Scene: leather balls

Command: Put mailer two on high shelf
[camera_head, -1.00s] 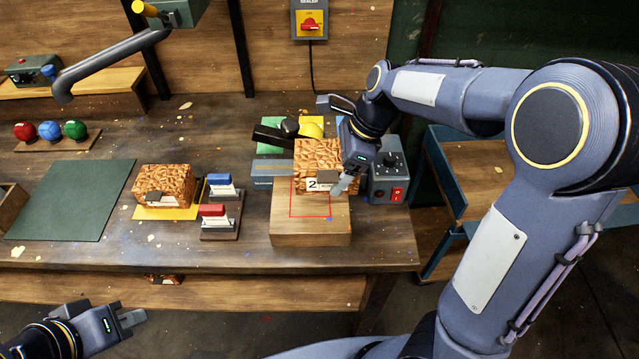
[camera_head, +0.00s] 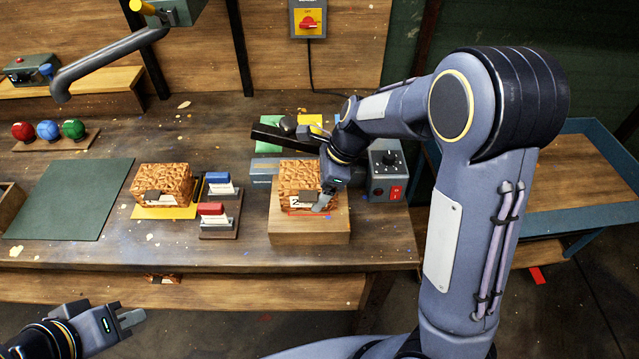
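Mailer two (camera_head: 297,174), a brown crinkle-patterned parcel with a white label reading 2, is on or just above the wooden block (camera_head: 312,234) at the bench's right. My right gripper (camera_head: 325,198) is at its right side, with a finger across the front by the label; the far finger is hidden. It appears shut on the parcel. My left gripper (camera_head: 128,316) is low at the left, away from the bench, empty, with its fingers apart. A blue-framed rack (camera_head: 585,185) at the right has an upper wooden board and a lower one.
A similar parcel (camera_head: 163,181) lies on a yellow mat. Blue and red card stands (camera_head: 218,208) are beside it. A control box (camera_head: 387,172) stands close to the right gripper. A green mat (camera_head: 70,200) lies bare at left. Coloured balls (camera_head: 48,131) sit behind it.

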